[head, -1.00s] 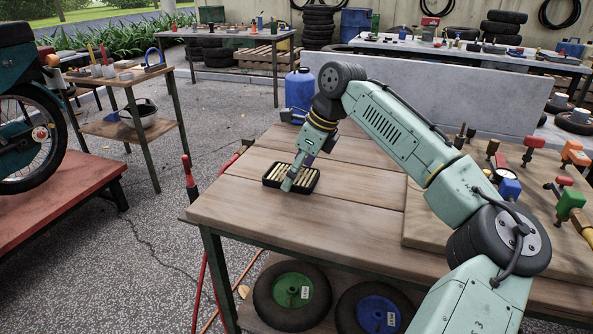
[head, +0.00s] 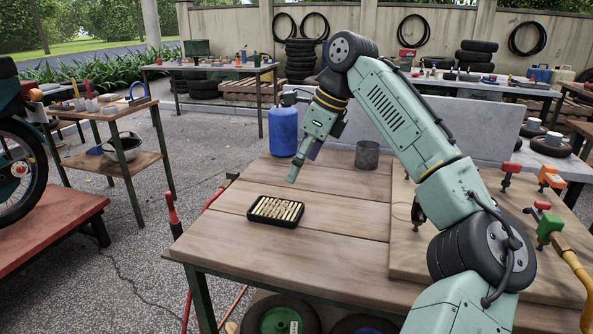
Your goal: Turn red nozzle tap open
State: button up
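Red-topped fittings stand on the wooden board (head: 405,235) at the right of the workbench. One red handle (head: 511,168) sits on a dark stem near the back. Another red handle (head: 541,205) is beside a green block (head: 549,228), with a yellow hose near it. I cannot tell which of these is the nozzle tap, or whether it is open. My gripper (head: 292,178) points down over the bench, well left of these fittings and above a black tray (head: 258,220) of brass-coloured pieces. Its fingertips look close together, but the gap is not clear.
A blue bottle (head: 284,132) and a grey metal cup (head: 367,155) stand at the back of the bench. An orange fitting (head: 550,178) is at the right. My own arm covers part of the board. The bench's front left is clear.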

aim_at(541, 205)
jog(key=z, duration=1.25)
